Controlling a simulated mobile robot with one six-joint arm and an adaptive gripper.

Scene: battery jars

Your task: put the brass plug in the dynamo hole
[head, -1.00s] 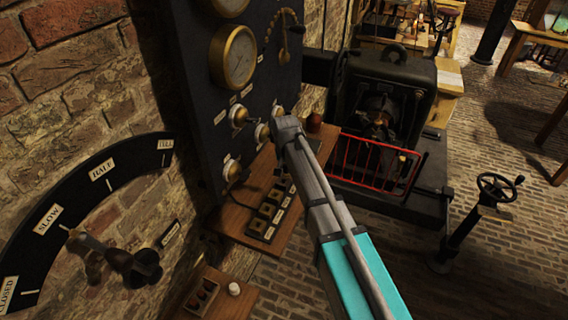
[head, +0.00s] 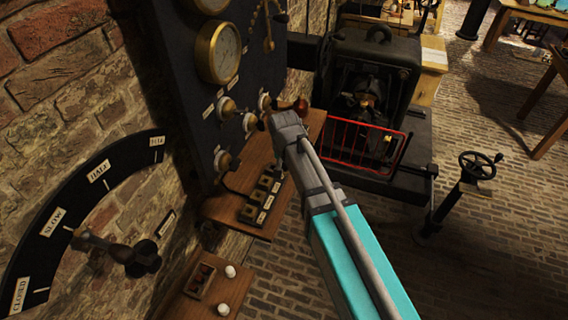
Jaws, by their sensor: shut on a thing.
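My gripper (head: 284,123) is at the dark panel's right side, close to a round brass fitting (head: 264,101), and is shut. Its fingertips and what they hold are mostly hidden by my own wrist. A reddish-brown rounded thing (head: 298,104) shows just beyond the gripper; I cannot tell if it is held. No brass plug can be made out for certain. The panel (head: 190,130) carries several brass fittings with pale labels, including ones to the left (head: 227,107) and low down (head: 223,160). The labels are too small to read, so I cannot tell which is the dynamo hole.
A wooden shelf (head: 236,181) under the panel bears a dark block (head: 262,198) with several square brass-coloured pieces. A lower shelf (head: 180,302) has a small box and white knobs. A black machine (head: 395,52) with a red guard (head: 365,143) stands to the right.

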